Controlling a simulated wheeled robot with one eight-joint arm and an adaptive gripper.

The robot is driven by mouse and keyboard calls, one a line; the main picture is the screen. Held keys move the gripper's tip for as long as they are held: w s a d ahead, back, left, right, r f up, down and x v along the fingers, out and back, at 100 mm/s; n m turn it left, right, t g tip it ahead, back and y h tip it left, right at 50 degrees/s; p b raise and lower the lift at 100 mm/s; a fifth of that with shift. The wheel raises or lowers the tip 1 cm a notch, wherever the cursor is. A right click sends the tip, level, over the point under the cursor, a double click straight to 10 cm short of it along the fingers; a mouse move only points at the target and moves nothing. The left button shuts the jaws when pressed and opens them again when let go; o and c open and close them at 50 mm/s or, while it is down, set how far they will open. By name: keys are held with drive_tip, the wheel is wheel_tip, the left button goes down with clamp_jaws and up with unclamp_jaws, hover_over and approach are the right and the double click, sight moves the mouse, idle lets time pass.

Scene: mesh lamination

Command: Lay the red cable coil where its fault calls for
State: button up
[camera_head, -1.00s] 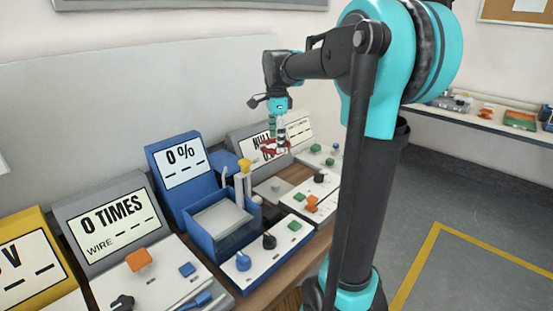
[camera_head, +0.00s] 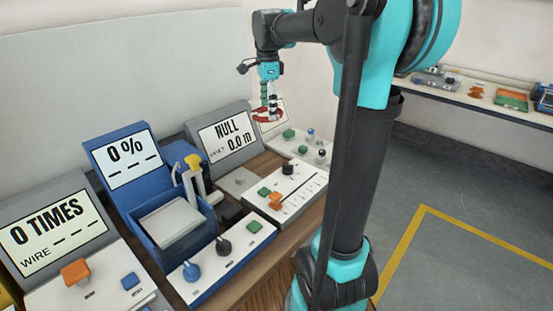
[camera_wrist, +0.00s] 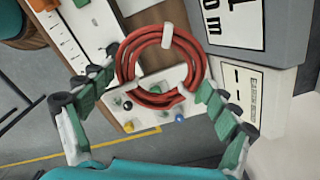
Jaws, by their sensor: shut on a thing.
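My gripper (camera_head: 268,100) points down and is shut on the red cable coil (camera_head: 259,119), held in the air above the bench's far end. In the wrist view the coil (camera_wrist: 126,64) is a ring of several red turns with a white tie at its top, between the two green-padded fingers of my gripper (camera_wrist: 155,82). Below it lies a white control panel (camera_wrist: 172,110) with small coloured knobs. The grey station reading NULL and 0.0 (camera_head: 228,135) stands left of the coil. No fault reading shows on it.
A blue station reading 0 % (camera_head: 125,160) with an open box and a grey station reading 0 TIMES, WIRE (camera_head: 50,230) stand nearer along the bench. A side table (camera_head: 490,95) holds small parts. The floor (camera_head: 470,190) at the right is clear.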

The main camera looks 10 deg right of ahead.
sight(270, 165)
wheel_tip(270, 165, down, 20)
drive_tip(key=shift+d+r, duration=0.1)
drive_tip(key=shift+r, duration=0.15)
drive_tip(key=shift+f, duration=0.1)
drive_tip(key=o, duration=1.1)
wheel_tip(270, 165, up, 12)
drive_tip(key=shift+r, duration=0.15)
